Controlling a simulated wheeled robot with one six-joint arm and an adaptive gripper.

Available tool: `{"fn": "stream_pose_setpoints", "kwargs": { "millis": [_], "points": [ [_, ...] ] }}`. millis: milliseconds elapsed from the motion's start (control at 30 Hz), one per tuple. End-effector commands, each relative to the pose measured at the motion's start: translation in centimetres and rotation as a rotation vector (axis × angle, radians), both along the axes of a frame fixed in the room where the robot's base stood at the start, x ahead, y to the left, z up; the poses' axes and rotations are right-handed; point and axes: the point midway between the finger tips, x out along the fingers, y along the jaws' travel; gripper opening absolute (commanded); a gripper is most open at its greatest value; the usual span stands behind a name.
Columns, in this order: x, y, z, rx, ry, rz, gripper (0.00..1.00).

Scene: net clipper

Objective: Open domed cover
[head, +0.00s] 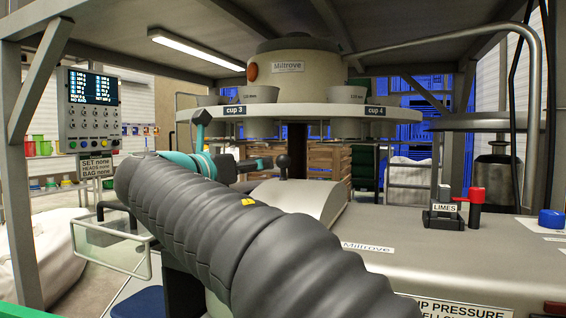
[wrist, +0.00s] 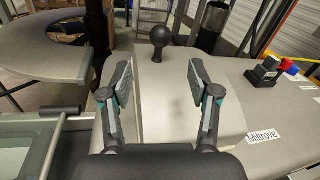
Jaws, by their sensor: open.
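The domed cover (head: 300,198) is a curved pale-metal hump at the left end of the grey machine deck. A black ball knob (head: 283,162) stands upright on it. In the wrist view the cover (wrist: 165,112) lies beyond and below my gripper (wrist: 160,76), and the knob (wrist: 160,38) shows ahead, centred between the fingertips. My gripper is open and empty, with a finger on each side of the view. In the head view my gripper (head: 234,141) is left of the knob and apart from it. My arm hides the cover's lower left part.
A round cup carousel (head: 290,112) hangs above and behind the cover. A lever block labelled LIMES (head: 444,210) and a blue button (head: 551,218) stand on the deck at right. A clear-sided tray (head: 110,245) is at left. A control panel (head: 92,110) stands further back.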

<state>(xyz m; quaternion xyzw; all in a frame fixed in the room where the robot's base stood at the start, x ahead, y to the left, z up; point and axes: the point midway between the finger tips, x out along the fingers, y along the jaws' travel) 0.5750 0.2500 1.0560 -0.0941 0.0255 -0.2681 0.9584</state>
Motion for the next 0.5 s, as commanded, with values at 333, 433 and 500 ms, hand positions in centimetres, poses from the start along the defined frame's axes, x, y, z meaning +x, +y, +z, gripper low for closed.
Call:
{"fn": "stream_pose_setpoints", "kwargs": {
  "millis": [333, 433, 500],
  "points": [
    [5.7, -3.5, -0.1, 0.002, 0.001, -0.003, 0.61],
    [7.1, -4.4, 0.0, 0.003, 0.000, -0.003, 0.61],
    [8.0, -4.9, -0.1, 0.001, 0.000, -0.001, 0.61]
  ]
}}
